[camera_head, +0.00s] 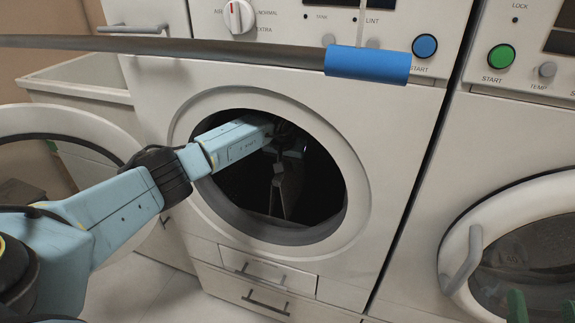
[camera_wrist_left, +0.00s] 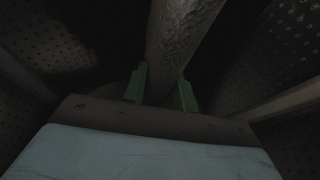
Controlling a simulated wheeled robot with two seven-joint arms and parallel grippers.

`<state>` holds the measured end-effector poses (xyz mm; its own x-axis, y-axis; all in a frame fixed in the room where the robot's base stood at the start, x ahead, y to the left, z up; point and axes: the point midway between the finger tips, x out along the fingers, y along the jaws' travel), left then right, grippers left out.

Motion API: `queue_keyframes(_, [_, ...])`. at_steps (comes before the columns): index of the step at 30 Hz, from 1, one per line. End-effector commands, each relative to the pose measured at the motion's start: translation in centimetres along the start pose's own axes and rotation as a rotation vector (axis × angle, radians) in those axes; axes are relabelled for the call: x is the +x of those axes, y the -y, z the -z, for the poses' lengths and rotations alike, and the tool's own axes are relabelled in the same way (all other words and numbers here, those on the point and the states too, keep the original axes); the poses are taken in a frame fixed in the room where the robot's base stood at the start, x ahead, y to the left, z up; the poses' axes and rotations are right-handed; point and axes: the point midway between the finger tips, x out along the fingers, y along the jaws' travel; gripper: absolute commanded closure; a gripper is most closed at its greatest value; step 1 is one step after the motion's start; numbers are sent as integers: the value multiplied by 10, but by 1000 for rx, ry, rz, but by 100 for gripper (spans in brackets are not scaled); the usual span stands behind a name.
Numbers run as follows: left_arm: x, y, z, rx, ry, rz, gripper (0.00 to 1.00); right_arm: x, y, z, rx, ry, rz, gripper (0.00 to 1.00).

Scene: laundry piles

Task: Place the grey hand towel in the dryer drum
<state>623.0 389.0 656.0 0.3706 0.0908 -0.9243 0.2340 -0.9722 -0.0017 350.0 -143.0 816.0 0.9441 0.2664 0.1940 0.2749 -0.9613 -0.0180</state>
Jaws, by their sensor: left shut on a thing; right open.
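My left arm reaches through the round opening of the middle machine, whose dark dryer drum (camera_head: 325,190) shows around it. In the left wrist view, the green fingers of my left gripper (camera_wrist_left: 161,90) are shut on a rolled or bunched grey towel (camera_wrist_left: 180,40) that extends away from the fingers. Perforated drum walls (camera_wrist_left: 45,50) surround it. In the head view the dark opening largely hides the towel and the gripper. My right gripper (camera_head: 543,308) shows only its green fingertips, apart and empty, at the bottom right corner.
The dryer's round door (camera_head: 50,118) stands open at left. A second machine with a closed round door (camera_head: 470,250) is at right. A grey rod with a blue end (camera_head: 367,64) crosses the upper view. A pale basin (camera_head: 75,75) is behind the open door.

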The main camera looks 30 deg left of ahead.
Motion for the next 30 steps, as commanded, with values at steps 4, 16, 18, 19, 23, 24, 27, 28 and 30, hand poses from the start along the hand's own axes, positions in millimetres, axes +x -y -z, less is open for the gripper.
queue_keyframes(4, [0,0,0,0,-1,0,100,0,0,1,0,-2,0,50])
queue_keyframes(16, [1,0,0,0,0,1,52,0,1,5,1,-29,2,50])
queue_keyframes(18, [1,0,0,0,0,1,50,0,1,5,1,-29,2,50])
queue_keyframes(19, [1,0,0,0,0,1,50,0,1,5,1,-28,2,50])
queue_keyframes(23, [1,0,0,0,0,1,50,0,1,5,1,-27,2,50])
queue_keyframes(24, [1,0,0,0,0,1,50,0,1,5,1,-27,2,50])
queue_keyframes(27, [0,0,0,0,0,0,50,0,1,4,1,-19,2,50])
queue_keyframes(28, [-1,0,0,0,0,0,50,0,1,3,1,-11,1,50])
queue_keyframes(30, [-3,0,1,0,-1,1,50,0,-1,-5,-1,38,-2,50])
